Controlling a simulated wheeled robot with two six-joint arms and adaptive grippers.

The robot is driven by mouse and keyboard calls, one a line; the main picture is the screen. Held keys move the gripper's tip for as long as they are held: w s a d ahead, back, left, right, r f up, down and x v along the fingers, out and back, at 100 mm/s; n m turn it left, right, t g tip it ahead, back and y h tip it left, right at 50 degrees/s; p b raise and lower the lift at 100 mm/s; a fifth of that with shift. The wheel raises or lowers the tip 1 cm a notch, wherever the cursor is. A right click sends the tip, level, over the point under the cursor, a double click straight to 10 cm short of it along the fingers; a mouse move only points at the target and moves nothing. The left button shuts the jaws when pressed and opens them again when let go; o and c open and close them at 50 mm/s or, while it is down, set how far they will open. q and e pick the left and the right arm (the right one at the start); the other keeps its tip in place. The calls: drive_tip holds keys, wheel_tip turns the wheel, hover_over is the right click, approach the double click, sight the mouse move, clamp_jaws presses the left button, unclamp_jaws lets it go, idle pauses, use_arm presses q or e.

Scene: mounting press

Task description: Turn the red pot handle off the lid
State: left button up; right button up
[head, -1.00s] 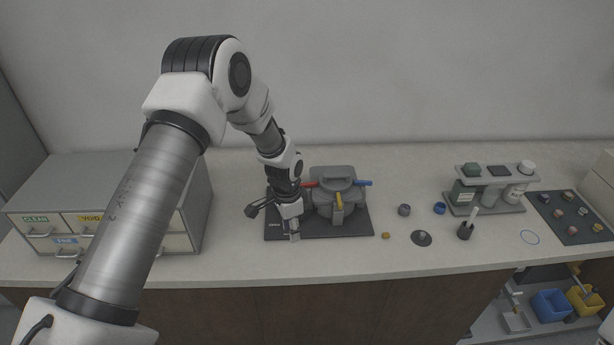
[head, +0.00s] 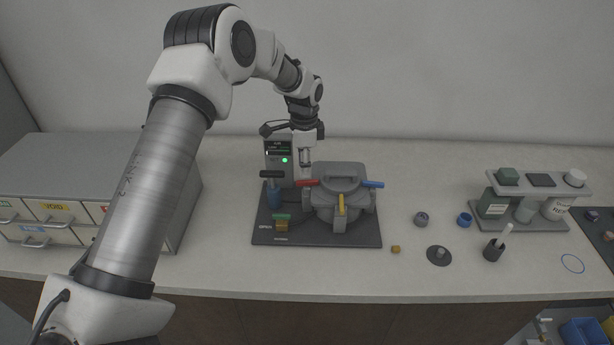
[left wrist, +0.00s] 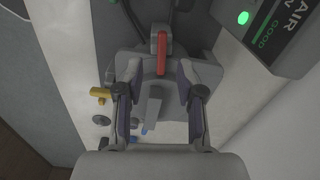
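The red handle (head: 307,183) sticks out to the left from the grey pot lid (head: 341,178) on the press. In the left wrist view the red handle (left wrist: 162,53) lies in the gap between my fingers, towards the fingertips. My left gripper (head: 305,163) hangs fingers down just above and behind the red handle; I cannot tell whether it touches. Its two fingers stand apart, open and empty, in the left wrist view (left wrist: 159,78). A yellow handle (head: 341,205) points to the front and a blue handle (head: 372,184) to the right. My right gripper is not in view.
A control box (head: 277,150) with a green light stands close behind the gripper. A black-topped lever (head: 272,188) and a green-topped part (head: 281,221) stand left of the pot on the dark base plate (head: 350,238). Small parts and a bottle rack (head: 535,215) lie right.

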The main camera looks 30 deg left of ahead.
sight(305, 182)
use_arm(q)
drive_tip(key=f, duration=0.3)
drive_tip(key=f+p, duration=0.1)
drive_tip(key=f, duration=0.1)
drive_tip(key=shift+w, duration=0.3)
drive_tip(key=shift+s, duration=0.15)
clamp_jaws()
drive_tip(key=shift+s+n, duration=0.1)
drive_tip(key=shift+n, duration=0.2)
drive_tip(key=n, duration=0.4)
drive_tip(key=shift+s+d+p, duration=0.1)
drive_tip(key=shift+p, duration=0.25)
drive_tip(key=shift+d+n+p, duration=0.2)
drive_tip(key=shift+n+p, duration=0.3)
drive_tip(key=shift+n, duration=2.75)
drive_tip(key=shift+d+n+p, duration=0.15)
drive_tip(key=shift+n+p, duration=0.35)
drive_tip(key=shift+n, duration=2.75)
